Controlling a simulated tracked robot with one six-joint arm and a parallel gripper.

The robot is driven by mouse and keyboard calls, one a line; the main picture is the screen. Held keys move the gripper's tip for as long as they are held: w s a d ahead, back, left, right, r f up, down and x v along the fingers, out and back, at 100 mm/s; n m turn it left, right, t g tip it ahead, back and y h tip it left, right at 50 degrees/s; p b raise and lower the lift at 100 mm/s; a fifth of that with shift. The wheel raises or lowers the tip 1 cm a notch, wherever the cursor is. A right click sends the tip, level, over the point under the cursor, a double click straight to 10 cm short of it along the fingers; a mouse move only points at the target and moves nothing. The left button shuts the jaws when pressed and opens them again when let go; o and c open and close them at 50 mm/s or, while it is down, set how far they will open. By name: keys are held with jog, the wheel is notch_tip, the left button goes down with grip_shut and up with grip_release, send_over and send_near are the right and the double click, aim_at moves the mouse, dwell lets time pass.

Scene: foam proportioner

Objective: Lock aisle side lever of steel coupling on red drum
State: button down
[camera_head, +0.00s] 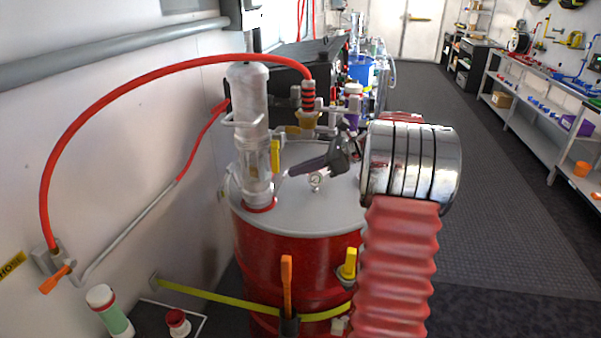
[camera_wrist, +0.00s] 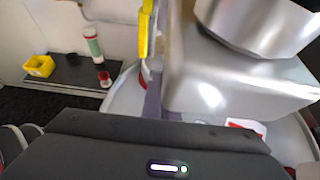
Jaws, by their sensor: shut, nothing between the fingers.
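The red drum (camera_head: 290,245) stands at the middle of the head view, with a grey lid. A pale pump column (camera_head: 248,120) rises from its left side. A yellow lever (camera_head: 275,158) hangs beside the column; a yellow lever also shows at the top of the wrist view (camera_wrist: 145,30). A ringed hose end (camera_head: 308,95) sits above a brass fitting (camera_head: 307,119) with grey arms; I cannot tell which part is the aisle side lever. My gripper (camera_head: 290,171) is shut and empty, low over the lid, its tip close to the column base. Close grey metal (camera_wrist: 215,85) hides much of the wrist view.
A red hose (camera_head: 125,78) arches from the wall to the hose end. A yellow strap (camera_head: 215,298) and an orange handle (camera_head: 287,275) are at the drum's front. The aisle floor (camera_head: 490,215) at right is open.

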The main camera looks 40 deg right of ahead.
dwell(0.4)
jog(key=r+v, duration=0.1)
jog(key=v, duration=1)
jog(key=shift+r, duration=0.15)
